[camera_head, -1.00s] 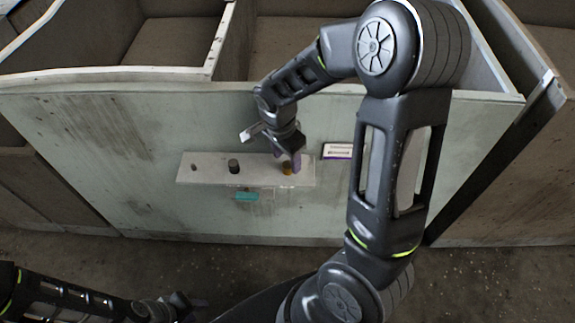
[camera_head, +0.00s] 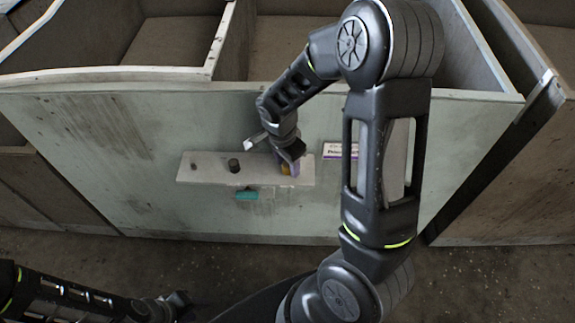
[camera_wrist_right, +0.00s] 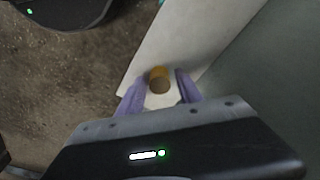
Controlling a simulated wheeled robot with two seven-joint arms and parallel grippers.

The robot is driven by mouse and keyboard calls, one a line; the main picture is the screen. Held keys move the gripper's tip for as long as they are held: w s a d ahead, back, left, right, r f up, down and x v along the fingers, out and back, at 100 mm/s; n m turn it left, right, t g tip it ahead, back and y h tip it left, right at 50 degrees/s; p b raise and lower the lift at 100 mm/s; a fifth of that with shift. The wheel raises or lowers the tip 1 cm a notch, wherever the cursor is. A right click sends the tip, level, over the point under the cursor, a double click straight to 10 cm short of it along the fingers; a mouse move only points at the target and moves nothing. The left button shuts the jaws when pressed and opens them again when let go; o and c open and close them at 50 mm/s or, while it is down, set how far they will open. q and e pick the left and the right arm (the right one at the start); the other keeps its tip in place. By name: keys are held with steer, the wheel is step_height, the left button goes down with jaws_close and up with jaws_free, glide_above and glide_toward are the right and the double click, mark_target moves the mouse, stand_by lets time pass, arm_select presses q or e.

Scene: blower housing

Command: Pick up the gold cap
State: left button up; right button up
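The gold cap (camera_head: 285,170) is at the right end of a pale strip (camera_head: 210,173) on the green-grey panel, partly hidden by my right gripper. In the right wrist view the round gold cap (camera_wrist_right: 159,79) lies at the mouth of the gripper, between the lines of its two purple fingers. My right gripper (camera_wrist_right: 160,92) is open, with a gap on each side of the cap; it also shows in the head view (camera_head: 291,166). My left gripper (camera_head: 182,304) is low at the left, away from the panel; its fingers are too small to read.
A dark round knob (camera_head: 234,165) and a smaller dark spot (camera_head: 194,167) are on the strip, left of the cap. A teal tag (camera_head: 247,196) is just below it. A white and purple label (camera_head: 340,150) is to the right. Open bins are behind the panel.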

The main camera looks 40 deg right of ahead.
jaws_close()
steer(key=shift+r, duration=0.2)
stand_by(0.4)
arm_select(q)
steer(key=shift+f, duration=0.25)
arm_select(e)
step_height(320, 180, up, 18)
steer(key=shift+f, duration=0.15)
arm_select(q)
steer(key=shift+b, duration=0.3)
arm_select(e)
steer(key=shift+f, duration=0.1)
stand_by(0.3)
